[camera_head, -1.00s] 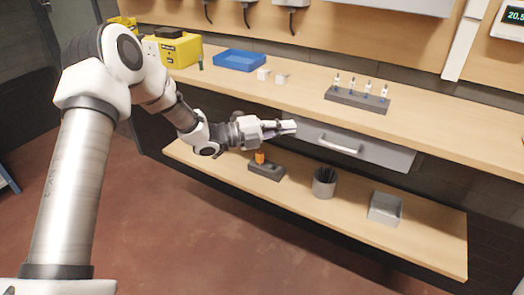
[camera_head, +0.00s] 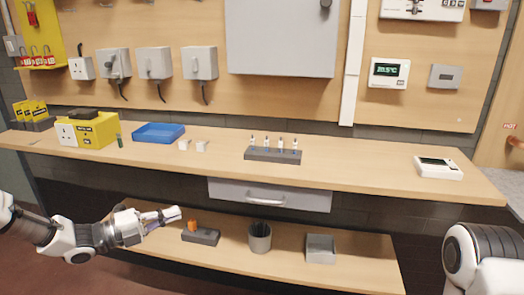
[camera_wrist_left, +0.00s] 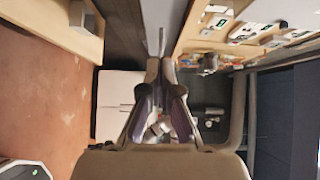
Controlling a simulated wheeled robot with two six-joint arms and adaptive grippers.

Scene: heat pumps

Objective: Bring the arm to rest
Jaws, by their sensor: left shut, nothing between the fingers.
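My left gripper (camera_head: 172,214) comes in from the left in the head view. It is shut and empty, in front of the bench at about the height between worktop and lower shelf. It also shows in the left wrist view (camera_wrist_left: 160,62), fingers together. Part of my right arm (camera_head: 480,262) shows at the lower right of the head view; its gripper is out of view.
The worktop (camera_head: 350,165) holds a yellow box (camera_head: 88,130), a blue tray (camera_head: 158,133), a dark rack (camera_head: 272,155) and a white handheld device (camera_head: 438,167). A drawer (camera_head: 268,195) is below. The lower shelf (camera_head: 350,270) holds a grey cup (camera_head: 260,238) and a metal bin (camera_head: 320,248).

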